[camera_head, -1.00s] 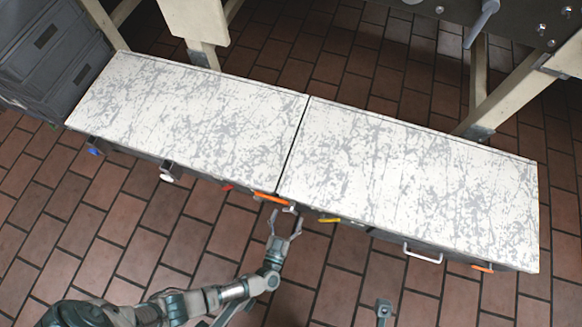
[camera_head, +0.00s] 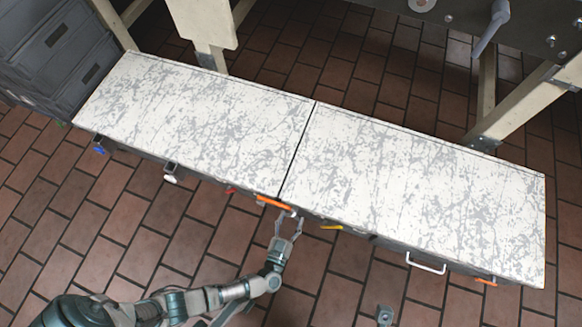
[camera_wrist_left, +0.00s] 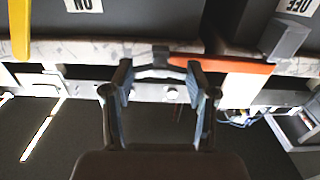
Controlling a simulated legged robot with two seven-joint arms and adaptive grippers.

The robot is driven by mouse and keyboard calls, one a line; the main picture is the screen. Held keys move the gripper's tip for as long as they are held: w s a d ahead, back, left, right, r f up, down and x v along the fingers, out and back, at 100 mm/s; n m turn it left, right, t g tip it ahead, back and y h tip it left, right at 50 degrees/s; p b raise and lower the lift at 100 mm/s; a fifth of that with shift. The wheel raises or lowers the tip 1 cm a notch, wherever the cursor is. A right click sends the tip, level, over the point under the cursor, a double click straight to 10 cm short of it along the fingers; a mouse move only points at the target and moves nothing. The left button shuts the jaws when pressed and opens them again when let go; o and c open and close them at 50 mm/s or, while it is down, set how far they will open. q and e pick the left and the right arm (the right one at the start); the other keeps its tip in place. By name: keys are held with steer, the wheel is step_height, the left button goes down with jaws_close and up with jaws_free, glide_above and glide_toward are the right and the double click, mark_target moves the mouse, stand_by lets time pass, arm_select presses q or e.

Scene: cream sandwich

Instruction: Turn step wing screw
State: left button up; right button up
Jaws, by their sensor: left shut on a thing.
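My left gripper (camera_head: 288,223) is at the front edge of the white bench step, close to the seam between its two panels. In the left wrist view the gripper's two fingers (camera_wrist_left: 160,74) close on a dark grey winged piece, which I take for the wing screw (camera_wrist_left: 160,58). The fingertips are at its two sides, with a gap between the fingers behind it. In the head view a small pale piece shows at the fingertips, too small to make out. My right gripper is not in view.
An orange handle (camera_head: 273,202) and a yellow handle (camera_head: 331,227) flank the gripper. The white step (camera_head: 410,190) has a white pull handle (camera_head: 425,263) farther right. Grey crates (camera_head: 55,50) stand at the upper left. The tiled floor in front is mostly clear.

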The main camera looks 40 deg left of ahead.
arm_select(q)
steer(key=n, duration=2)
steer(key=shift+s+a+f+n, duration=0.15)
steer(key=shift+a+f+n, duration=0.15)
steer(key=shift+a+n, duration=0.1)
steer(key=shift+f, duration=0.1)
stand_by(0.3)
steer(key=o, duration=1.2)
steer(key=shift+c, duration=0.2)
steer(key=shift+d, duration=0.1)
